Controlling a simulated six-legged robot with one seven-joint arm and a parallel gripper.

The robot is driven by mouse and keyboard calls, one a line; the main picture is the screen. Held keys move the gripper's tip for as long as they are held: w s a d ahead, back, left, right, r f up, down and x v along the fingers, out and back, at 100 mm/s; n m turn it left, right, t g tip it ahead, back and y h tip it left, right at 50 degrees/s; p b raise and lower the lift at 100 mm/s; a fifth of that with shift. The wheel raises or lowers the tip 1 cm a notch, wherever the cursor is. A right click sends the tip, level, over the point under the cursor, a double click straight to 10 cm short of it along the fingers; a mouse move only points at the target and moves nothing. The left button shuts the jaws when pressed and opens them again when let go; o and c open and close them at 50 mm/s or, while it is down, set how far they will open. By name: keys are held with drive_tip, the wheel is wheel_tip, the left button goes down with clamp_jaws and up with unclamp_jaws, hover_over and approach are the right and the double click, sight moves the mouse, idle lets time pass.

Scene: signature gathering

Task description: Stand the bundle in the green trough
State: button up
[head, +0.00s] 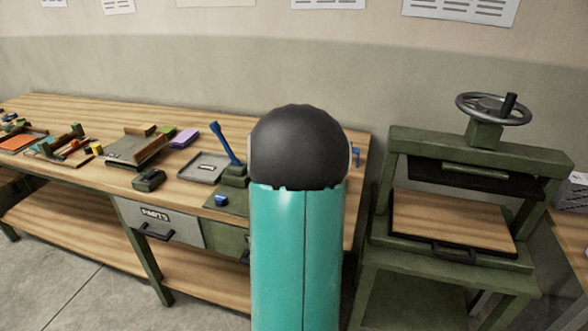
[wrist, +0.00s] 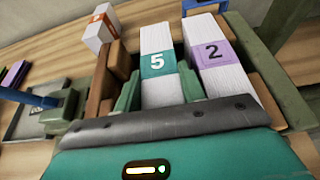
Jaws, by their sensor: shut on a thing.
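A white paper bundle with a teal label marked 5 (wrist: 158,92) is in the middle of the wrist view. My gripper (wrist: 157,79) is shut on it, with a green finger on each side. A white bundle with an orange label (wrist: 101,27) is at the upper left. In the head view my arm hides the gripper and bundles.
A wooden wall (wrist: 101,88) stands left of the held bundle. The blue lever (head: 226,143) and metal tray (head: 203,167) are on the workbench (head: 90,106), left of my arm. A green press (head: 480,145) with a handwheel stands at the right. Small parts crowd the bench's left end.

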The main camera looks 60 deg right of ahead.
drive_tip(key=shift+f, duration=0.1)
drive_tip(key=o, duration=0.9)
drive_tip(key=shift+o, duration=0.2)
drive_tip(key=shift+r, duration=0.2)
drive_tip(key=v, duration=1.2)
drive_tip(key=shift+w, duration=0.15)
